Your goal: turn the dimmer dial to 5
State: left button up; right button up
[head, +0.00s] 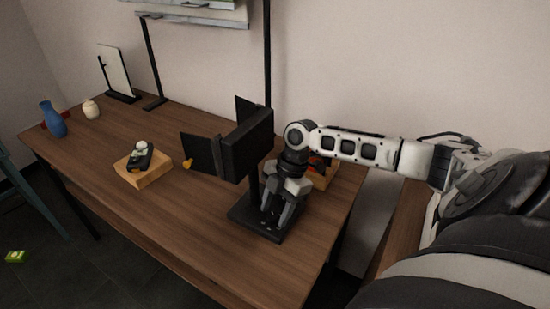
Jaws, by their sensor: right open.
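A black lamp (246,146) with flap-like panels stands on the wooden table, on a post rising from a flat black base (241,215). My right gripper (274,215) reaches down over this base, just right of the post, with its fingers pointing down. It is open. I cannot make out the dimmer dial or any numbers; the gripper covers part of the base. Whether the fingers touch anything is too small to tell. My left gripper is not in view.
On the table (180,232), a wooden block (146,172) carries a small dark device. A wooden box (324,176) with orange contents sits behind my right gripper. A blue vase (54,121), a small cream jar (90,109) and a framed panel (116,72) stand far left. The front middle is clear.

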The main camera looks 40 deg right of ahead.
jog(key=shift+a+f, duration=0.1)
jog(key=shift+f, duration=0.2)
